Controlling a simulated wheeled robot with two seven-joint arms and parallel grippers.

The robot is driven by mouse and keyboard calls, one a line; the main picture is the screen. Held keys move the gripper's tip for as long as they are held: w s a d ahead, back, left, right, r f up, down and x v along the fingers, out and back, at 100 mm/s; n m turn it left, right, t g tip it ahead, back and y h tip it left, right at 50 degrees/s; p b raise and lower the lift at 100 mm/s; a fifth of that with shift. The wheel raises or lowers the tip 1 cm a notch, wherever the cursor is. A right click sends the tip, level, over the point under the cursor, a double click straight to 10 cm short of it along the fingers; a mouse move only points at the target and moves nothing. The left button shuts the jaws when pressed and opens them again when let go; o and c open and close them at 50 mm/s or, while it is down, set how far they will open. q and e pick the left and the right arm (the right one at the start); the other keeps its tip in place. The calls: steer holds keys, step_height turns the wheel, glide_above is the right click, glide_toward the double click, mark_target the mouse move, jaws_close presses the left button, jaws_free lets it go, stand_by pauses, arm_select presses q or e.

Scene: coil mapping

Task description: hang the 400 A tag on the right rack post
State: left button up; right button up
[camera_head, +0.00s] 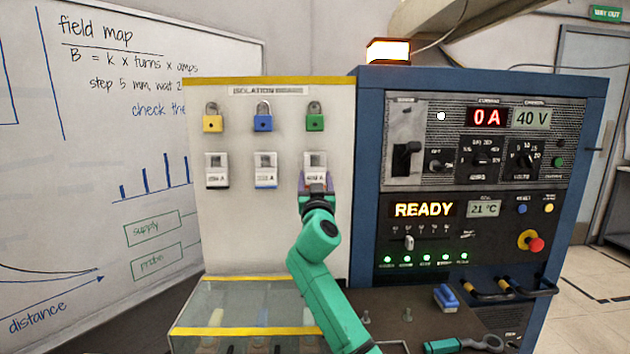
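The 400 A tag (315,163) hangs at the right end of a row of three white tags on the isolation board, below the green padlock. My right gripper (316,184), on the green arm rising from the bottom, is at the tag's lower edge and hides part of it. I cannot tell whether its fingers are closed on the tag. Two small upright pegs, a left one (366,316) and a right one (408,314), stand on the dark bench; I cannot tell whether they are the rack posts. My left gripper is not in view.
The other tags (217,170) and (265,170) hang to the left, under yellow and blue padlocks. A blue power cabinet (362,180) stands right of the board, reading 0 A, 40 V and READY. A blue block (446,296) and a green-handled ring tool (482,343) lie low right.

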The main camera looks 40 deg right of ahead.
steer(key=shift+r, duration=0.5)
steer(key=shift+s+a+r+p, duration=0.1)
steer(key=shift+s+a+p, duration=0.15)
steer(key=shift+s+a, duration=0.65)
steer(key=shift+s+a+r+p, duration=0.1)
steer(key=shift+s+a+p, duration=0.1)
steer(key=shift+s+a, duration=0.65)
steer(key=shift+s+a+r+p, duration=0.1)
steer(key=shift+s+a+p, duration=0.3)
steer(key=shift+s, duration=0.85)
steer(key=shift+a, duration=0.1)
